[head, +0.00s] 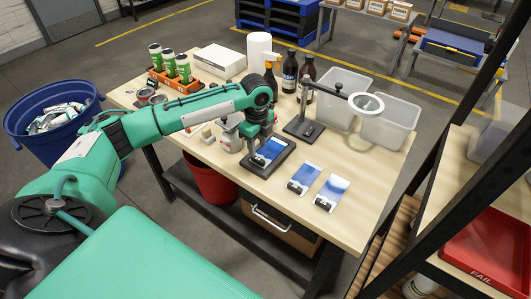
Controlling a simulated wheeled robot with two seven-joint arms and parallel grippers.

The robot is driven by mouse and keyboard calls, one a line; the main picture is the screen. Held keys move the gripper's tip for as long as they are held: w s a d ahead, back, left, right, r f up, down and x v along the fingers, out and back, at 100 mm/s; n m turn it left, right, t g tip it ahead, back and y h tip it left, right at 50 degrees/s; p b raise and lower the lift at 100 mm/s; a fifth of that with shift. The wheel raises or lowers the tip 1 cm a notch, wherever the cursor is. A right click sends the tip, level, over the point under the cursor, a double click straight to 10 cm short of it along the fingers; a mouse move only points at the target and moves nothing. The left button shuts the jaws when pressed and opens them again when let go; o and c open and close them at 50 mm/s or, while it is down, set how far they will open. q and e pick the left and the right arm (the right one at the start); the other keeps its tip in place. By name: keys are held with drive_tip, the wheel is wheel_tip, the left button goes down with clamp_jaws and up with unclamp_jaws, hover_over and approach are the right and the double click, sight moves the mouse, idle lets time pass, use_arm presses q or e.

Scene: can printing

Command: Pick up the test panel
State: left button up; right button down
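Several flat panels with blue-and-white print and a dark clip-like piece at the near end are on the wooden table. One test panel (272,148) lies in a black tray (285,159) near the table's middle. Two similar panels lie bare on the table to its right, a nearer-left one (305,177) and a right one (333,191). My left gripper (260,154) points down at the tray's panel, over its near-left end. Its fingers are dark and small, so I cannot tell whether they touch or grip the panel. My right gripper is not in view.
A stand with a ring lamp (366,104) and clear bins (390,124) stand behind the panels. Dark bottles (290,71) and a white roll (259,50) are at the back. Cans in an orange rack (170,66) are at the far left. A red FAIL tray (488,250) is on the right shelf.

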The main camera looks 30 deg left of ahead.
sight(258, 158)
use_arm(q)
drive_tip(key=shift+f, duration=0.65)
drive_tip(key=shift+f+p, duration=0.3)
drive_tip(key=shift+p, duration=0.15)
wheel_tip(258, 158, down, 4)
drive_tip(key=shift+w+a+r+p, duration=0.1)
drive_tip(key=shift+w+r+p, duration=0.1)
drive_tip(key=shift+p, duration=0.55)
drive_tip(key=shift+f, duration=0.45)
drive_tip(key=c, duration=0.7)
clamp_jaws()
